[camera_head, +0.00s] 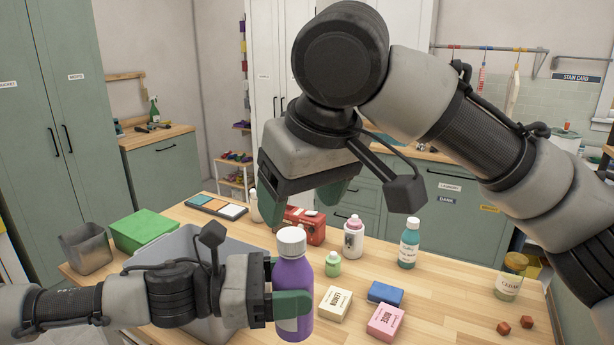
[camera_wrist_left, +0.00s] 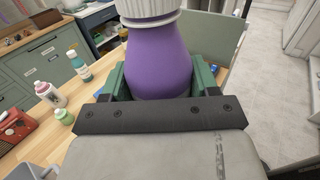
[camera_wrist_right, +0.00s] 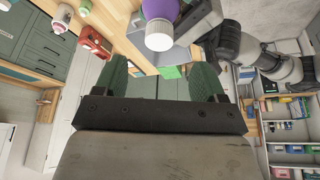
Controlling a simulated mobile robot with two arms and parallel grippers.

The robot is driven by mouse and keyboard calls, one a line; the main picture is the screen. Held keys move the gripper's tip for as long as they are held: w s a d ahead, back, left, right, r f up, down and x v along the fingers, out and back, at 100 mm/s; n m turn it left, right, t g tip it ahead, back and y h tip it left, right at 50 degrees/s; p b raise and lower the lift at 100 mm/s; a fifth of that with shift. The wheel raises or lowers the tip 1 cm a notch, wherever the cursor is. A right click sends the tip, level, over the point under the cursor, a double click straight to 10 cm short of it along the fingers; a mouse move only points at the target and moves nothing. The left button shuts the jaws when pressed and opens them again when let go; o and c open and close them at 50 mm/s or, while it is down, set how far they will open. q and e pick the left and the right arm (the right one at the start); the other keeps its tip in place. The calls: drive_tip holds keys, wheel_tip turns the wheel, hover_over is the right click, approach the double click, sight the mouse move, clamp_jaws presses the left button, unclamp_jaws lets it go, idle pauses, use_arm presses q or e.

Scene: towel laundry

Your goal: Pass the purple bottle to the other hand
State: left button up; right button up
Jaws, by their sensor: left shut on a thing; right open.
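The purple bottle (camera_head: 292,275) with a white cap is upright in my left gripper (camera_head: 290,305), low in the head view, above the table's near side. The green fingers are shut around its body. In the left wrist view the bottle (camera_wrist_left: 158,62) fills the space between the fingers. My right gripper (camera_head: 308,195) is higher and farther back in the head view, open and empty, apart from the bottle. In the right wrist view its green fingers (camera_wrist_right: 160,80) are spread, and the bottle's white cap and purple body (camera_wrist_right: 160,22) show beyond them.
On the wooden table (camera_head: 440,305) stand a grey bin (camera_head: 185,240), a green box (camera_head: 146,228), a red box (camera_head: 305,226), a pink-capped white bottle (camera_head: 353,238), a teal bottle (camera_head: 409,243), a small green bottle (camera_head: 333,264), soap boxes (camera_head: 385,322) and a jar (camera_head: 510,280).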

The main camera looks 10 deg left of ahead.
sight(290, 234)
drive_tip(key=x, duration=0.9)
drive_tip(key=shift+c, duration=0.2)
drive_tip(key=c, duration=1)
use_arm(q)
drive_tip(key=o, duration=1.3)
use_arm(e)
drive_tip(key=shift+c, duration=0.5)
